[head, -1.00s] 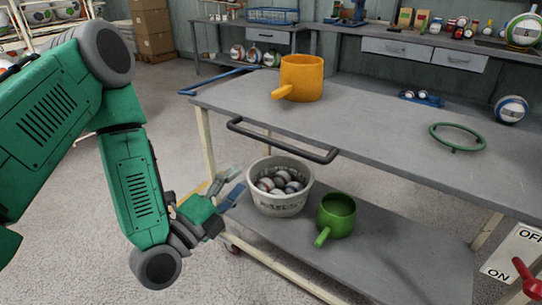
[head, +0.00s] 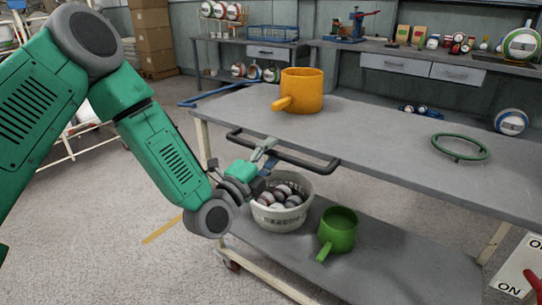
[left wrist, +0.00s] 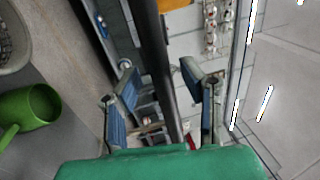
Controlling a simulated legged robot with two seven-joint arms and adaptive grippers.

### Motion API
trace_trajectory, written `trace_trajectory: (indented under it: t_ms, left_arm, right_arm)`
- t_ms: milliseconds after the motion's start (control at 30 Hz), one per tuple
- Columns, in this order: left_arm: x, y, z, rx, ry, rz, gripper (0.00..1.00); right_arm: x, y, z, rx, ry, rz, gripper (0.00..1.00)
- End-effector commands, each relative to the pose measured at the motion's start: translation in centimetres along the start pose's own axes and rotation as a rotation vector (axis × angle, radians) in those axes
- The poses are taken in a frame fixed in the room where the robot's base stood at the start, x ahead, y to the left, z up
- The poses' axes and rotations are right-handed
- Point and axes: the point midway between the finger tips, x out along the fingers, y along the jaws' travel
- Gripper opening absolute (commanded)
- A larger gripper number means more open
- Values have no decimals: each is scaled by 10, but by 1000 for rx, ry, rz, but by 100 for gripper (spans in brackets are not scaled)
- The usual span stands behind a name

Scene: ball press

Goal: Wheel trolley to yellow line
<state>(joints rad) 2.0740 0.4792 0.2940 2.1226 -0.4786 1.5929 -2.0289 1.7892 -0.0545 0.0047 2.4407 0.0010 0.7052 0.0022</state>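The trolley (head: 380,155) has a grey top, a lower shelf, cream legs and a caster at its near left corner. A dark push handle (head: 305,162) runs along its near left side and also shows in the left wrist view (left wrist: 152,40). My left gripper (head: 264,152) is at this handle. In the left wrist view its blue-padded fingers (left wrist: 160,72) stand apart on either side of the bar, with gaps visible. A short yellow line (head: 163,229) shows on the floor left of the trolley. My right gripper is out of view.
An orange pot (head: 302,90) and a green ring (head: 460,147) are on the trolley top. A bucket of balls (head: 281,217) and a green pot (head: 338,229) are on its shelf. Workbenches (head: 400,60) stand behind. Floor at the left is clear.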

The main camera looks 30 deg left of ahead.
Motion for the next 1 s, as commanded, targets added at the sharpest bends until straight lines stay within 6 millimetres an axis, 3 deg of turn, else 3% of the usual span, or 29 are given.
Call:
trace_trajectory:
  t_ms: [267,367,767,1000]
  left_arm:
    - [2,0,0,0,0,-1,36]
    - [1,0,0,0,0,0,1]
    - [1,1,9,2,-1,3,0]
    - [1,0,53,6,-11,2,0]
  right_arm:
    - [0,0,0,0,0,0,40]
    - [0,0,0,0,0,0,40]
    - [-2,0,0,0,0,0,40]
    - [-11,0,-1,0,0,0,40]
